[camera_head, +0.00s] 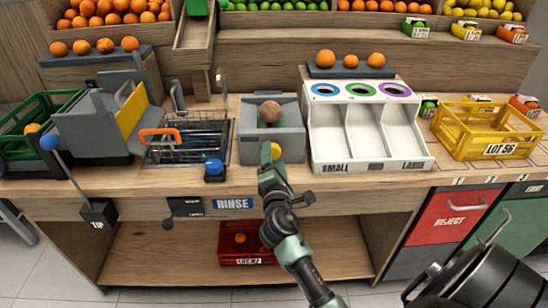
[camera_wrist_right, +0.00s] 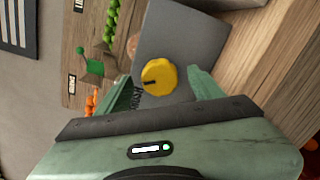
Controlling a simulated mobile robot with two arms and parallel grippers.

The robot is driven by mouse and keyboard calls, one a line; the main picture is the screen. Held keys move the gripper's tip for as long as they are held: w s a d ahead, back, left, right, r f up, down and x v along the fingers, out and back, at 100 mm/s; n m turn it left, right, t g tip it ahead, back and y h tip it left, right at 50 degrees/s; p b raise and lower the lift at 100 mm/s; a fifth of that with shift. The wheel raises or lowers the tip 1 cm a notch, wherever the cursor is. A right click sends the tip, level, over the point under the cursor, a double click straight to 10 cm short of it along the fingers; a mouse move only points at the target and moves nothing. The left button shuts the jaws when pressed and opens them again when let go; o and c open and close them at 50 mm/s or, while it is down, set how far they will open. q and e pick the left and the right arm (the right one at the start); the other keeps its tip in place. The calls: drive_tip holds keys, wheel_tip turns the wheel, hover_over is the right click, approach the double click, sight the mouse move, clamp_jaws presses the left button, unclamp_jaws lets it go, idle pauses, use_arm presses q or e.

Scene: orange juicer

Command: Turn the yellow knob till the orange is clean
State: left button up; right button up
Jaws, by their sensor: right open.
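The yellow knob (camera_head: 275,151) is on the front face of the grey rinse unit (camera_head: 252,149), above the RINSE label. A dull brownish orange (camera_head: 269,111) sits in the top of that unit and looks dirty. My right gripper (camera_head: 269,168) is just in front of the knob and partly covers it in the head view. In the right wrist view the yellow knob (camera_wrist_right: 158,76), with a dark mark, lies between the two green fingers (camera_wrist_right: 160,84). The fingers are apart; I cannot tell whether they touch it. My left gripper is not in view.
A blue knob (camera_head: 214,167) stands left of the rinse unit, near a wire basket (camera_head: 188,140) with an orange handle. White sorting lanes (camera_head: 372,165) and a yellow crate (camera_head: 488,146) are to the right. A red crate (camera_head: 246,259) is on the shelf below.

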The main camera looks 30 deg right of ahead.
drive_tip(key=v, duration=0.6)
drive_tip(key=shift+s+a+b, duration=0.2)
drive_tip(key=shift+s+b, duration=0.05)
drive_tip(key=shift+b, duration=0.2)
drive_tip(key=w+d+n+p, duration=0.1)
drive_tip(key=w+n+p, duration=0.1)
drive_tip(key=n, duration=0.2)
drive_tip(key=w+d+n+y+p, duration=0.1)
drive_tip(key=w+d+n+p, duration=0.1)
drive_tip(key=n, duration=0.3)
drive_tip(key=w+d+n+t+p, duration=0.1)
drive_tip(key=w+n+p, duration=0.1)
drive_tip(key=w+n, duration=0.1)
drive_tip(key=shift+w+d+n+y, duration=0.2)
drive_tip(key=shift+w+n+y, duration=0.1)
drive_tip(key=shift+n, duration=0.6)
